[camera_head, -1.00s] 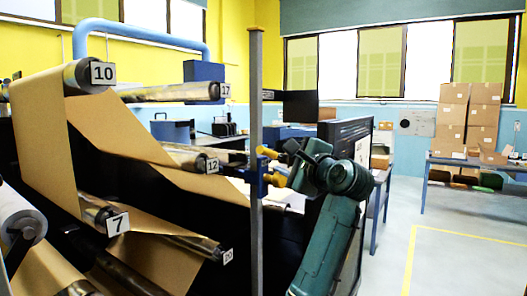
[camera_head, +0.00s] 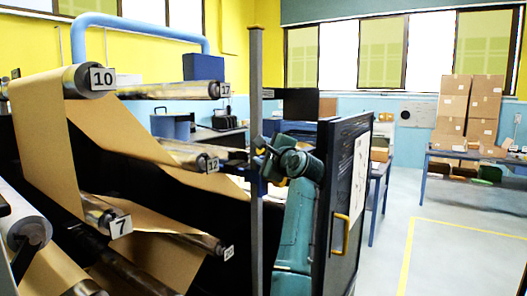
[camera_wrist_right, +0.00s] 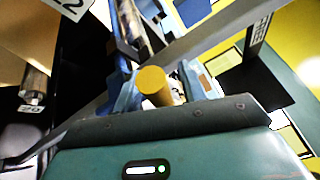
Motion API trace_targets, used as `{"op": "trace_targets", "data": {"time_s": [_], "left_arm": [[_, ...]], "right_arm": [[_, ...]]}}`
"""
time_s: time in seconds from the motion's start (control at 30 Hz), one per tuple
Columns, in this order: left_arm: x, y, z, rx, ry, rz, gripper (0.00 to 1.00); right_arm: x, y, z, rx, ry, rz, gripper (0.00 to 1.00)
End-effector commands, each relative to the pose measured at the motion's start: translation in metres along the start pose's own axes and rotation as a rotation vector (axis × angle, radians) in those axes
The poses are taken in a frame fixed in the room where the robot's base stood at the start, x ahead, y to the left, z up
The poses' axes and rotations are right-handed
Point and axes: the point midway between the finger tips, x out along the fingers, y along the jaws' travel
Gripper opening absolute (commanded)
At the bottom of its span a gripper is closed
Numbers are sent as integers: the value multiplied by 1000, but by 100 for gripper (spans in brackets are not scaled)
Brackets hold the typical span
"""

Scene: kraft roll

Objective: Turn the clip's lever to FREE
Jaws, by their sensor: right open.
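The blue clip (camera_head: 256,187) sits on an upright grey post (camera_head: 256,90) beside the roll stand. A yellow round-ended part, seemingly the lever's knob (camera_wrist_right: 153,82), shows close up in the right wrist view, in front of the grey post. My right gripper (camera_head: 267,167) reaches the post at clip height, on its right side. It is open, with its fingers around or close beside the knob; contact cannot be told. The gripper covers part of the clip in the head view. My left gripper is not in view.
Brown paper (camera_head: 42,135) runs over several numbered rollers left of the post. A dark cabinet door (camera_head: 334,190) with a yellow handle (camera_head: 340,235) stands right of my arm. Stacked cartons (camera_head: 468,110) are at the back right. The floor (camera_head: 455,255) there is clear.

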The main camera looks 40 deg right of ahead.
Motion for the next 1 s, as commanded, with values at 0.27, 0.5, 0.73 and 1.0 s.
{"op": "trace_targets", "data": {"time_s": [0.27,0.5,0.73,1.0], "left_arm": [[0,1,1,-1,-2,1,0],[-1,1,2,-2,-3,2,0],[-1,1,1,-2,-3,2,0],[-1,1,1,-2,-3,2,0]], "right_arm": [[0,0,0,0,0,-1,24],[0,0,0,0,0,-1,5],[0,0,0,0,0,0,0],[0,-2,-2,6,2,2,0]]}}
